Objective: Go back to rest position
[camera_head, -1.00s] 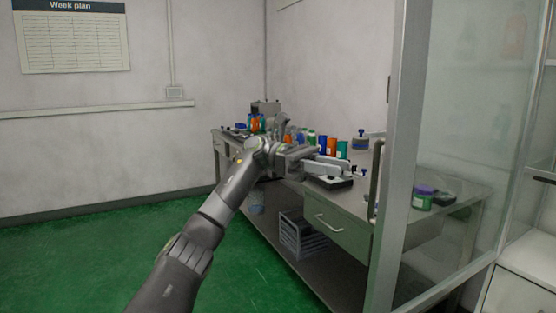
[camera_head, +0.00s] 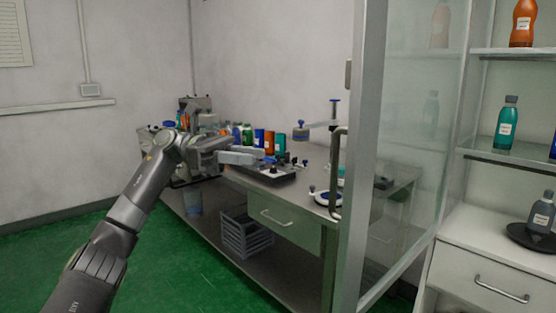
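My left gripper (camera_head: 254,154) reaches in from the left and is raised in front of the workbench (camera_head: 290,203). Its two fingers show as pale bars with a gap between them, and I see nothing held there. Behind it on the bench stand several bottles and jars, among them a blue container (camera_head: 259,138) and an orange one (camera_head: 269,142). A dark device (camera_head: 268,171) lies on the bench just below the fingers. My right gripper is out of the picture.
A glass panel with a pale frame post (camera_head: 361,160) stands right of the bench. Shelves on the right hold a teal bottle (camera_head: 506,122) and an orange bottle (camera_head: 522,24). Green floor (camera_head: 165,275) is clear at lower left.

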